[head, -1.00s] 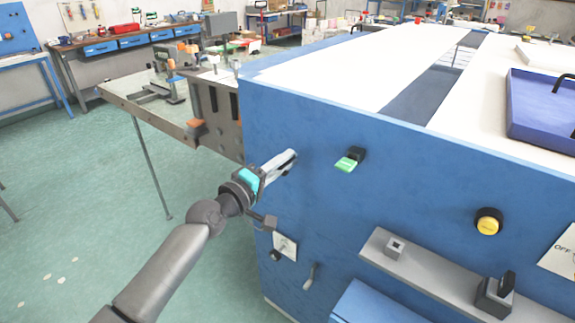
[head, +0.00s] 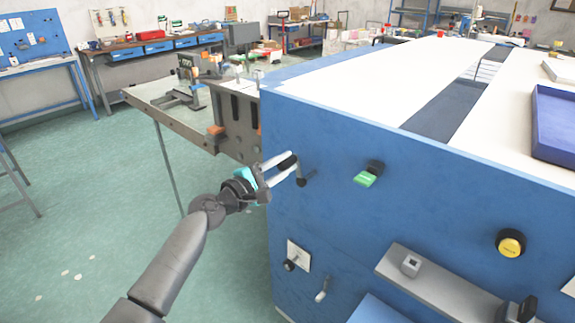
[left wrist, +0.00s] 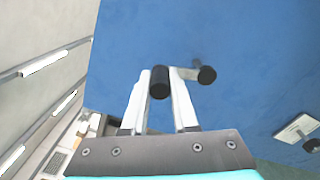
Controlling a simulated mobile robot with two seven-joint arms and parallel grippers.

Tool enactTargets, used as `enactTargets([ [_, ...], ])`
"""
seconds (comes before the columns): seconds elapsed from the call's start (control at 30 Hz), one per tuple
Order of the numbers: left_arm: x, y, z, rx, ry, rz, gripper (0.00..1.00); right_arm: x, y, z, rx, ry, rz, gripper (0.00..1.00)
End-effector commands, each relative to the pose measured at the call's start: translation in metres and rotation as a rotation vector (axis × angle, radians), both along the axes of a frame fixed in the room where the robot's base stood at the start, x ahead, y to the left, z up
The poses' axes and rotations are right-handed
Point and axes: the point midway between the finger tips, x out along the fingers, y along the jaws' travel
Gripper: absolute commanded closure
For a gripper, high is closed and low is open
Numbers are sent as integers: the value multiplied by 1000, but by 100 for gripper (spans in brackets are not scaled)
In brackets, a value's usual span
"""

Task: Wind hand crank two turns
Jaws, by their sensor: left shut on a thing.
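The hand crank is on the blue front panel of the machine, left of the green switch. In the head view its dark hub end (head: 303,180) shows just right of my left gripper (head: 289,165). Its black grip (head: 288,161) sits between the two light fingers. In the left wrist view the black grip (left wrist: 160,82) is between the fingers of my left gripper (left wrist: 160,92), and a short arm leads right to the round black hub (left wrist: 207,75). My left gripper is shut on the crank's grip. My right gripper is out of view.
The panel also carries a green switch (head: 368,174), a yellow button (head: 510,243), a small lever (head: 322,290) and a grey ledge (head: 440,283). A metal side table (head: 170,117) adjoins the machine's left. Green floor (head: 90,190) lies open at left.

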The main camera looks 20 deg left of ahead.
Motion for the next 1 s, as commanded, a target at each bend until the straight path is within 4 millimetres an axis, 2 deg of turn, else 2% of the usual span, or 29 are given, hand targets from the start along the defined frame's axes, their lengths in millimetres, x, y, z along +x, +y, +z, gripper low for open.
enactTargets([
  [0.63, 2, 5, 0, -48, 14, 6, 100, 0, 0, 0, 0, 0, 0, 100],
  [0.67, 2, 5, 0, -48, 14, 6, 71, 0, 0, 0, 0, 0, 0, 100],
  [0.9, 1, 4, 0, -48, 16, 3, 44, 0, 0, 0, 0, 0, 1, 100],
  [1.0, 1, 4, -1, -47, 16, 3, 43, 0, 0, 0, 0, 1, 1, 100],
])
